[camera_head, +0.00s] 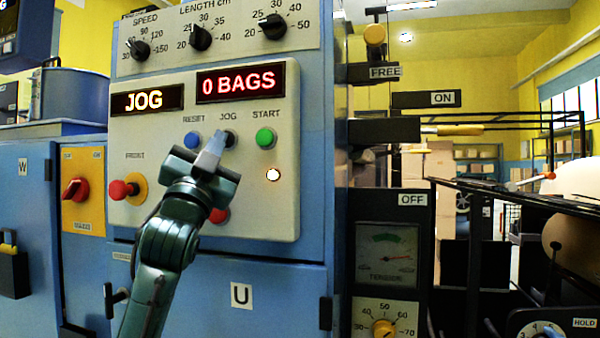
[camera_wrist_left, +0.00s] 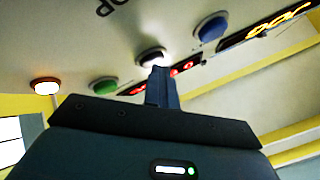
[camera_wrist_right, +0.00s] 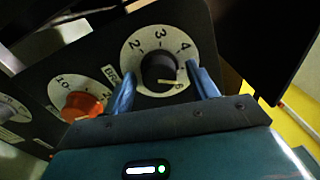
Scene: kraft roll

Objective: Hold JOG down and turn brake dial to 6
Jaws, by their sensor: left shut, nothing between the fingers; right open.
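The JOG button (camera_head: 229,136) is on the control panel between the blue and green buttons. The "JOG" display (camera_head: 147,100) is lit. My left gripper (camera_head: 215,145) is shut and empty, with its tips at the JOG button. The left wrist view shows the tips against the button (camera_wrist_left: 151,55); I cannot tell how far it is pressed. The brake dial (camera_wrist_right: 158,67) has a black knob on a white numbered face. My right gripper (camera_wrist_right: 163,80) is open with one finger on each side of the knob. A pale mark is at the knob's lower right, near a partly hidden number.
The green START button (camera_head: 265,138) and blue button (camera_head: 193,141) flank JOG. A red button (camera_head: 119,189) is at the panel's left. An orange knob (camera_wrist_right: 82,105) is beside the brake dial. A tension gauge (camera_head: 387,255) stands right of the panel.

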